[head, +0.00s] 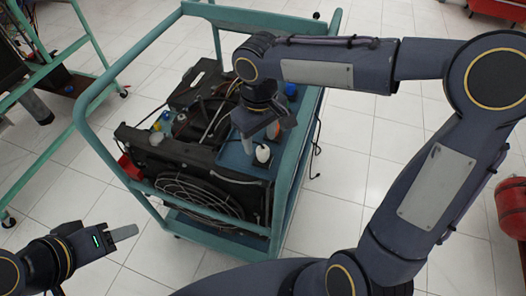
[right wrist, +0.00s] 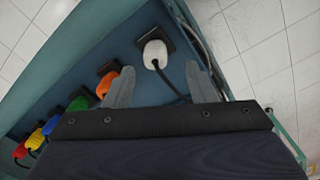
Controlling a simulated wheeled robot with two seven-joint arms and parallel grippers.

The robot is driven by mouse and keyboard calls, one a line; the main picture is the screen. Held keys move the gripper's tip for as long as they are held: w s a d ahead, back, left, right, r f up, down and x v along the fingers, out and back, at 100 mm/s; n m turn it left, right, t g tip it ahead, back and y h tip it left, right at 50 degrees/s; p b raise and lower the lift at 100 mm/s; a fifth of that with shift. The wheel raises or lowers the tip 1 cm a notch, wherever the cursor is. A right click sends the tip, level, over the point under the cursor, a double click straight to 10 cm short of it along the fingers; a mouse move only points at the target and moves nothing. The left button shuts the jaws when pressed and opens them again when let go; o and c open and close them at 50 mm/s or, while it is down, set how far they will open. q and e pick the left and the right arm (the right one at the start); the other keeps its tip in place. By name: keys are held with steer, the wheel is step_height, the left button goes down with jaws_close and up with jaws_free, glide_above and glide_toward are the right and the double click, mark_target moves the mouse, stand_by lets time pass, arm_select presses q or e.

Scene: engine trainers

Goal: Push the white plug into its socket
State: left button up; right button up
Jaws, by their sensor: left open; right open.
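The white plug (right wrist: 155,54) sits at a black square socket (right wrist: 143,37) on the blue panel in the right wrist view. A dark cable trails from it toward the gripper. I cannot tell how deep it sits. In the head view the white plug (head: 263,154) shows just below my right gripper (head: 262,131). My right gripper (right wrist: 160,70) is open, its two fingers apart on either side of the cable, with the plug just beyond the fingertips. My left gripper (head: 122,234) is open and empty at the lower left, away from the plug.
Orange (right wrist: 107,84), green (right wrist: 78,104), blue (right wrist: 51,125), yellow (right wrist: 36,138) and red (right wrist: 20,150) plugs line the blue panel (right wrist: 105,48). The teal frame (head: 105,150) surrounds the engine and its fan (head: 200,195). A red tank (head: 511,215) stands at right.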

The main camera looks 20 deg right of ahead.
mark_target(263, 148)
steer(key=shift+f, duration=0.1)
steer(key=f, duration=0.5)
steer(key=shift+s+d, duration=0.1)
steer(key=shift+d, duration=0.25)
steer(key=c, duration=1.1)
steer(key=shift+r, duration=0.1)
